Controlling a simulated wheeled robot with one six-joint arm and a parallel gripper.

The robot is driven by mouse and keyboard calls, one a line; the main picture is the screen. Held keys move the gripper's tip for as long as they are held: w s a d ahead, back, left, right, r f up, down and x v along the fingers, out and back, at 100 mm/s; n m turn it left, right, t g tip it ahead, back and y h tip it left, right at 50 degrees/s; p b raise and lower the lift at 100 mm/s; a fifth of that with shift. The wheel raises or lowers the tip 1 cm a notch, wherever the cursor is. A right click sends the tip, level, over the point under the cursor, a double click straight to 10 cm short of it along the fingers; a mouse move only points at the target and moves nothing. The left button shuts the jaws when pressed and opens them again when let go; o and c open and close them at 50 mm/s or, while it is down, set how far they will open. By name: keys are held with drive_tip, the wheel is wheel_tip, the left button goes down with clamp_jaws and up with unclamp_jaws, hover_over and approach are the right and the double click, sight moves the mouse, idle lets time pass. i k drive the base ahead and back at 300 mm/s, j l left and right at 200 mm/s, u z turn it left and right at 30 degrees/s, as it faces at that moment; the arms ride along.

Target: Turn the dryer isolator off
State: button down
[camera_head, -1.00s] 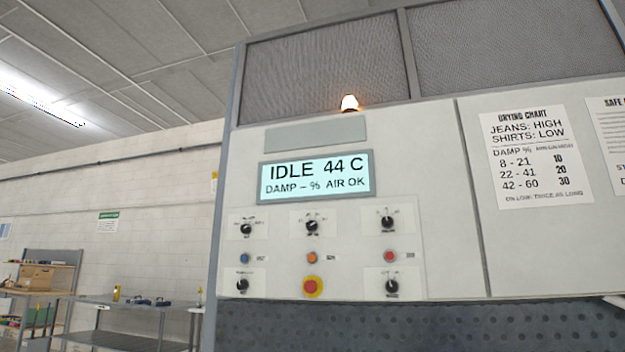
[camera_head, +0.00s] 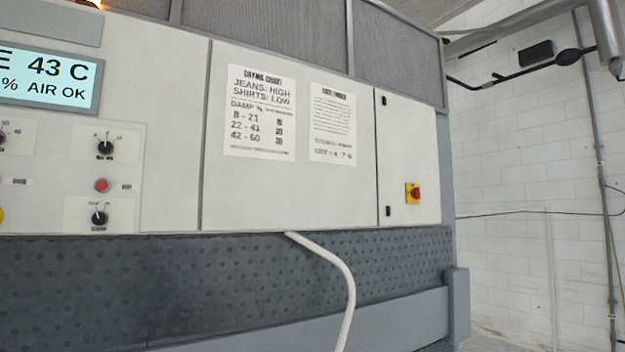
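A red rotary switch on a yellow plate (camera_head: 413,193) is on the narrow door at the right end of the dryer's front panel. It looks like the isolator; its handle position is too small to tell. The dryer's display (camera_head: 48,78) at the left edge is partly cut off and reads 43 C and AIR OK. My gripper is not in view.
Several black knobs, one of them this knob (camera_head: 105,148), and a red button (camera_head: 101,185) are on the left panel. Two printed charts, the larger a drying chart (camera_head: 262,112), hang mid-panel. A white hose (camera_head: 343,275) curves down from the panel's lower edge. A white block wall (camera_head: 520,180) with pipes stands at the right.

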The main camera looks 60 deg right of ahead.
sight(415, 193)
drive_tip(key=z, duration=2.55)
